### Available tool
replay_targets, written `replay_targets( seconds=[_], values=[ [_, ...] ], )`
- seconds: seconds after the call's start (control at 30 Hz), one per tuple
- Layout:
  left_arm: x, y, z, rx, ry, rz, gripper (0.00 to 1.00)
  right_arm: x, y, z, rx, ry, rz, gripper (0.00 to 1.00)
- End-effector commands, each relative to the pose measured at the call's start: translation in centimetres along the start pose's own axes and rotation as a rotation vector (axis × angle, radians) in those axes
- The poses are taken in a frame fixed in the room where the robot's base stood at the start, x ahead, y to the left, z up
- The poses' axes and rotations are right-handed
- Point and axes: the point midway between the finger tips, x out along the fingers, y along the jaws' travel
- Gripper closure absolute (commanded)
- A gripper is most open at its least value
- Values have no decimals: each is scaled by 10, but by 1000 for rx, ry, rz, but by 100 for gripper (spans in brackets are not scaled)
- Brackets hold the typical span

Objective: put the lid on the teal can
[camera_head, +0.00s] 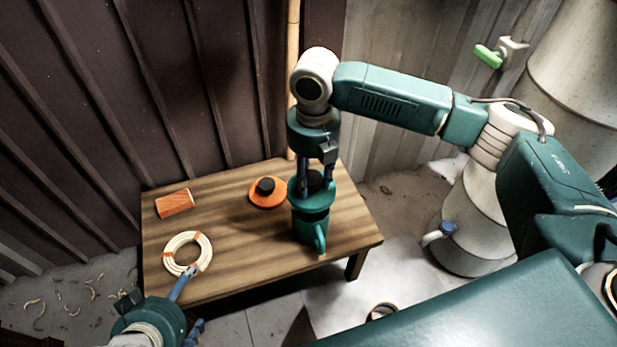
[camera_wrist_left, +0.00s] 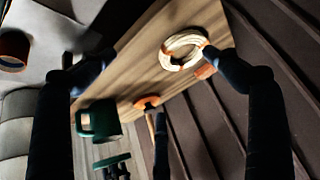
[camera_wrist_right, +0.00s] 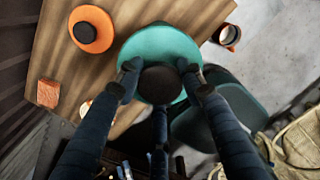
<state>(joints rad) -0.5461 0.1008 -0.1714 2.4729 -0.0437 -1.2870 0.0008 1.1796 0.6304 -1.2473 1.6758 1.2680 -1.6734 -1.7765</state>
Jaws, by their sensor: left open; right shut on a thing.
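The teal can (camera_head: 308,230), with a side handle, stands upright near the table's right end; it also shows in the left wrist view (camera_wrist_left: 98,120). My right gripper (camera_head: 316,190) is directly above it, shut on the black knob (camera_wrist_right: 160,84) of a round teal lid (camera_wrist_right: 160,45). The left wrist view shows this lid (camera_wrist_left: 112,160) apart from the can, with a gap between them. In the right wrist view the lid hides the can's mouth. My left gripper (camera_head: 192,303) is open and empty by the table's front left edge, near the rattan coil.
The wooden table (camera_head: 235,240) also holds an orange lid (camera_head: 268,200) with a black knob, left of the can, an orange block (camera_head: 174,203) and a pale rattan coil (camera_head: 187,252). A brown cup (camera_head: 381,312) is off to the front right. A ribbed wall stands behind.

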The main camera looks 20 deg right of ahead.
Motion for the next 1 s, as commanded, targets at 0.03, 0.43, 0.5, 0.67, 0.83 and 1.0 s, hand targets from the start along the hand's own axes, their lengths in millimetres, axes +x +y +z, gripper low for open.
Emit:
replay_targets(
  seconds=[0.03, 0.43, 0.5, 0.67, 0.83, 1.0],
  values=[
    [2, 1, -4, 0, 19, 1, 11, 2, 0, 0, 0, 0, 0, 88],
    [6, 5, -44, 4, 174, 10, 11, 7, 0, 0, 0, -1, 0, 88],
    [6, 6, -50, 4, 202, 11, 11, 8, 0, 0, 0, -1, 0, 88],
    [5, 8, -66, 5, 264, 15, 11, 10, 0, 0, 0, -1, 0, 88],
    [3, 10, -83, 6, 335, 19, 11, 11, 0, 0, 0, -1, 0, 88],
    [-1, 12, -101, 6, 408, 23, 11, 13, 0, 0, 0, -1, 0, 88]
  ],
)
